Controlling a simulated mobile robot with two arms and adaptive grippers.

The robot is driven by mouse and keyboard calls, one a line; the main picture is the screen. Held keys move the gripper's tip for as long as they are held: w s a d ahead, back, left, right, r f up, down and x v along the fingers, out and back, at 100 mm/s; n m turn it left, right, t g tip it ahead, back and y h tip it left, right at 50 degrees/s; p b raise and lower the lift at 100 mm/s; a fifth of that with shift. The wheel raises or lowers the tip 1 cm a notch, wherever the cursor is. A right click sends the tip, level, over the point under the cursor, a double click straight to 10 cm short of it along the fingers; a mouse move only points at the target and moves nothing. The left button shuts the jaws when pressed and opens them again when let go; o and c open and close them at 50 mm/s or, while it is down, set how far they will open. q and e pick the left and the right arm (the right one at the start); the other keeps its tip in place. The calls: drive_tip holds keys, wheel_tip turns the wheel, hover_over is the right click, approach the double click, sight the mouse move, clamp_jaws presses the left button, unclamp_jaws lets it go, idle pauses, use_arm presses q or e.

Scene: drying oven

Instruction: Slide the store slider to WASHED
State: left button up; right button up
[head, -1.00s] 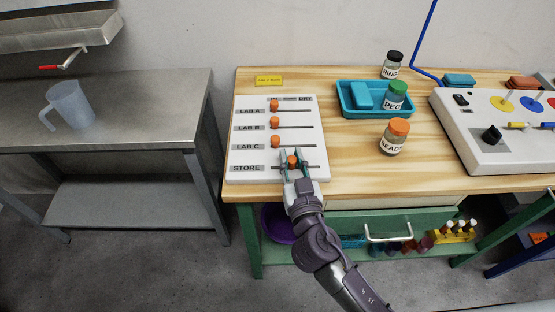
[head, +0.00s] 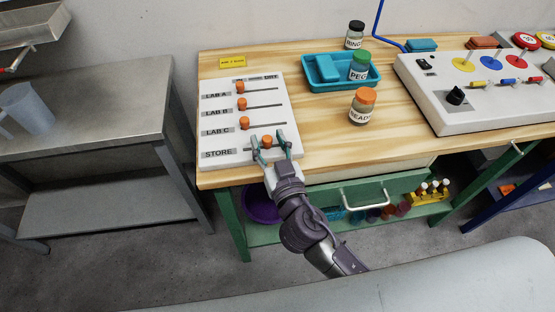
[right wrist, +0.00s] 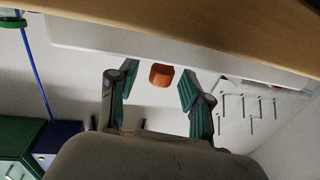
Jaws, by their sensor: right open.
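The white slider board (head: 265,97) lies on the wooden bench in the head view, with rows LAB A, LAB B, LAB C and STORE. The orange STORE knob (head: 267,142) sits partway along its track, right of the other knobs. Column labels run along the top; only the right one, DIRTY, is nearly readable. My right gripper (head: 270,143) is open, with one finger on each side of the STORE knob. In the right wrist view the orange knob (right wrist: 161,75) shows between the spread fingers, with gaps at both sides. My left gripper is out of view.
Three other orange knobs (head: 240,87) stand at the left of their tracks. To the right are an orange-lidded jar (head: 363,108), a blue tray (head: 315,82) and a control panel (head: 445,115). A green drawer (head: 400,188) is below. The bench between board and jar is clear.

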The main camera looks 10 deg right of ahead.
drive_tip(key=s+d, duration=0.1)
drive_tip(key=s, duration=0.9)
drive_tip(key=shift+s+d, duration=0.35)
drive_tip(key=shift+s, duration=0.05)
drive_tip(key=s+d+f+n+g, duration=0.1)
drive_tip(key=s+d+f+g, duration=0.15)
drive_tip(key=f, duration=0.95)
drive_tip(key=s+d+f+n+g+h, duration=0.15)
drive_tip(key=f+g, duration=0.25)
drive_tip(key=f, duration=0.8)
drive_tip(key=s+d+f+g, duration=0.2)
drive_tip(key=f+g, duration=0.1)
drive_tip(key=f, duration=0.9)
drive_tip(key=s+d+f+g, duration=0.3)
drive_tip(key=s+d+f, duration=0.2)
drive_tip(key=s+f, duration=0.4)
drive_tip(key=s+d+f+m+g+h, duration=0.1)
drive_tip(key=s+d+f+g, duration=0.3)
drive_tip(key=s+f, duration=0.5)
drive_tip(key=s+d, duration=0.1)
drive_tip(key=s, duration=0.4)
drive_tip(key=shift+s+d+f, duration=0.2)
drive_tip(key=shift+s+f, duration=0.2)
drive_tip(key=shift+m, duration=0.25)
